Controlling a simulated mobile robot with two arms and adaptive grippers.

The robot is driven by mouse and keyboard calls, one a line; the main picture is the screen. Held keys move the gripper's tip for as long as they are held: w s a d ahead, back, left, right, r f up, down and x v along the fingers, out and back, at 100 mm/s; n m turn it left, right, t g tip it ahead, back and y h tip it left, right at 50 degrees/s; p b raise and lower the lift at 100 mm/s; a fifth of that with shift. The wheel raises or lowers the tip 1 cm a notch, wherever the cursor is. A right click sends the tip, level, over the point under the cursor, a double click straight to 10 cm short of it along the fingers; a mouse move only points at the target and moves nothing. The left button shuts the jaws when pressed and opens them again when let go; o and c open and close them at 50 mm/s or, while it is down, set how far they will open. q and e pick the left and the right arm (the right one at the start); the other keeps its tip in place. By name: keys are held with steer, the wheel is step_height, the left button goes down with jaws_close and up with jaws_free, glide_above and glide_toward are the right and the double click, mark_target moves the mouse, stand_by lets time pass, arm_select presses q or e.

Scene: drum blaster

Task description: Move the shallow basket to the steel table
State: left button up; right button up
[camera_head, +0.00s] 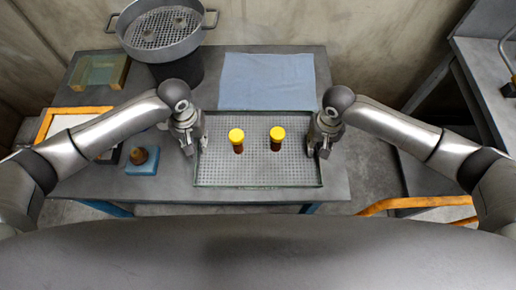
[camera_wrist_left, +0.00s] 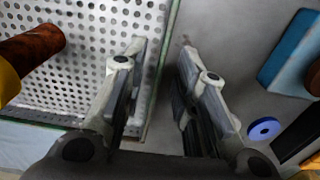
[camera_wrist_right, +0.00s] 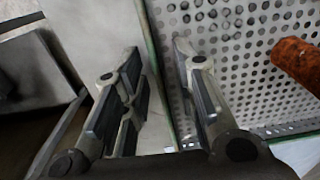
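The shallow basket (camera_head: 258,183) is a flat perforated metal tray with a thin greenish rim. It lies on a grey table (camera_head: 330,188), near its front edge. Two brown bottles with yellow caps stand in it, a left one (camera_head: 237,140) and a right one (camera_head: 277,139). My left gripper (camera_head: 196,144) is open at the basket's left side (camera_wrist_left: 157,85); the rim shows between its fingers. My right gripper (camera_head: 319,146) is open at the right side (camera_wrist_right: 158,65), with the rim likewise between its fingers. Whether any finger touches the rim is unclear.
A blue cloth (camera_head: 267,80) lies behind the basket. A blue block with a brown knob (camera_head: 142,161) sits to the left. A round perforated pan (camera_head: 163,45) stands on a dark drum at the back left. Another grey metal table (camera_head: 485,75) stands at the far right, across a gap.

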steer(key=shift+r, duration=0.1)
arm_select(q)
step_height(320, 180, up, 10)
steer(key=shift+f, duration=0.25)
arm_select(e)
step_height(320, 180, up, 12)
stand_by(0.7)
